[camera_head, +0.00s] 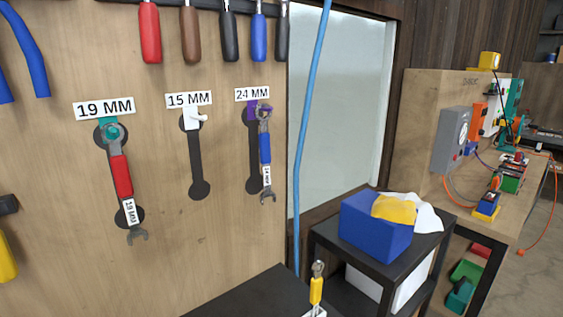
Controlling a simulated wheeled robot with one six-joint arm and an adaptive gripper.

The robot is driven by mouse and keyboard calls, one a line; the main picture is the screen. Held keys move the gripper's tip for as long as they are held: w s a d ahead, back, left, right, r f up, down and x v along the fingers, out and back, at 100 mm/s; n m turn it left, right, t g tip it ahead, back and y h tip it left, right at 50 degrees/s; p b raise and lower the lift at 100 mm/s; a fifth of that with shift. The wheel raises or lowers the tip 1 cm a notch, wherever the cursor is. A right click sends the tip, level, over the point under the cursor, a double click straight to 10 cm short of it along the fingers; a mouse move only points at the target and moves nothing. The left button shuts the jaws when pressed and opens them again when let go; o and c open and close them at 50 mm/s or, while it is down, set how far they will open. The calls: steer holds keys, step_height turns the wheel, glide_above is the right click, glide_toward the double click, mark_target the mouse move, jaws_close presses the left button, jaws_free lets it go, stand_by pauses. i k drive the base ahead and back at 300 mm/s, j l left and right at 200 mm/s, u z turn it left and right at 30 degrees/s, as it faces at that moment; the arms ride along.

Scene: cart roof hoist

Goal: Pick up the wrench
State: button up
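A wrench with a yellow handle (316,290) shows at the bottom edge, by the right side of a black surface (255,298). Its grey head points up in the picture, and its lower end, with a white label, is cut off by the frame. A red-handled wrench (121,176) hangs on the wooden board under the "19 MM" sign. A blue-handled wrench (265,148) hangs under the "24 MM" sign. The "15 MM" place has a white hook (196,118) and a bare dark wrench outline (195,165). My gripper is not in view.
A light blue hose or cable (305,140) hangs in front of the board's right edge. A black side table (388,262) holds a blue box (372,228) with yellow and white cloths. A wooden workbench with devices (445,195) stands at right. Several tools hang along the top.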

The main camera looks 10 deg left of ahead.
mark_target(316, 290)
steer(key=k+l+u, duration=0.35)
steer(key=k+l, duration=0.15)
steer(key=k+l+u, duration=0.4)
steer(key=i+j, duration=0.1)
steer(key=i, duration=0.4)
steer(key=i+j+z, duration=0.2)
steer(key=i+z, duration=0.25)
steer(key=i+j+z, duration=0.3)
steer(key=z, duration=0.5)
